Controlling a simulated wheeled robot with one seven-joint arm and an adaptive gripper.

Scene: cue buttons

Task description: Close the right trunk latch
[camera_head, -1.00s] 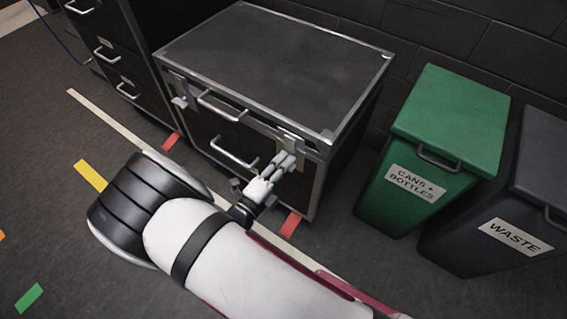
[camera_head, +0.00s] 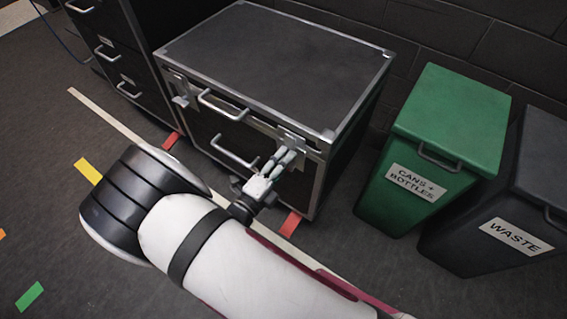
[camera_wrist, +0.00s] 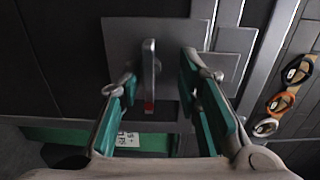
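The dark trunk (camera_head: 275,60) with metal edges stands against the wall, its lid down. The right trunk latch (camera_head: 293,138) is at the right of its front, partly hidden by my fingers. In the wrist view the latch shows as a grey plate with an upright metal lever (camera_wrist: 149,68) standing out from it, a red mark near its lower end. My gripper (camera_head: 286,156) is at this latch. In the wrist view my gripper (camera_wrist: 158,72) is open, with teal-padded fingers on either side of the lever and visible space between; contact is not clear. The left latch (camera_head: 180,95) juts out.
A green bin (camera_head: 450,115) and a dark waste bin (camera_head: 515,215) stand right of the trunk. A dark drawer cabinet (camera_head: 115,50) stands to its left. Coloured rings (camera_wrist: 281,101) show at the right of the wrist view. The floor in front has tape marks and is otherwise clear.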

